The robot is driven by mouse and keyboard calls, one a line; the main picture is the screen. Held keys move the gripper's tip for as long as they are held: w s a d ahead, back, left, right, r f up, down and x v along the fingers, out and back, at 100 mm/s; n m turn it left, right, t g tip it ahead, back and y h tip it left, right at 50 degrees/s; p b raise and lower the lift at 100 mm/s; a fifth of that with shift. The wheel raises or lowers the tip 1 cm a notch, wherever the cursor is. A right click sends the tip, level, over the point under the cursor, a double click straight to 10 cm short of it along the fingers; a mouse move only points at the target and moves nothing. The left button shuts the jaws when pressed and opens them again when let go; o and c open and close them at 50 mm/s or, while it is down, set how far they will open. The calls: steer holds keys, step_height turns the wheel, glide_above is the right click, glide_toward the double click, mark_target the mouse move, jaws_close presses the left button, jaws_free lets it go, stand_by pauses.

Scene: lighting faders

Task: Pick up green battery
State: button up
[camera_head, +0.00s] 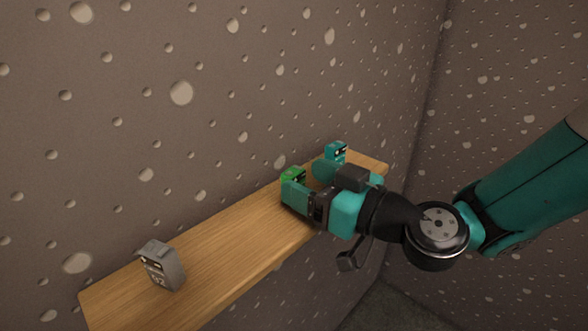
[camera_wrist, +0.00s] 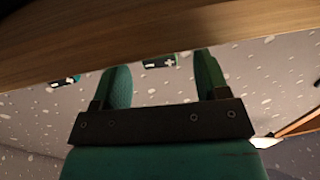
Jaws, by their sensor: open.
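The green battery (camera_head: 291,174) stands upright on the wooden shelf, its lower part hidden behind a teal finger of my gripper (camera_head: 305,180) in the head view. My gripper is open, with nothing held between its fingers. In the wrist view, which looks upside down, the two fingers (camera_wrist: 162,74) are spread apart. A dark battery top with a white plus mark (camera_wrist: 160,61) shows between and beyond them; it seems to be the green battery. Contact with the fingers cannot be told.
A teal battery (camera_head: 336,152) stands at the shelf's right end, close to my gripper's other finger. The shelf between grey battery and gripper is clear. A bumpy wall (camera_head: 150,110) stands behind.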

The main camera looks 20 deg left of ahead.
steer(key=shift+x, duration=0.85)
steer(key=shift+c, duration=0.5)
steer(key=c, duration=0.9)
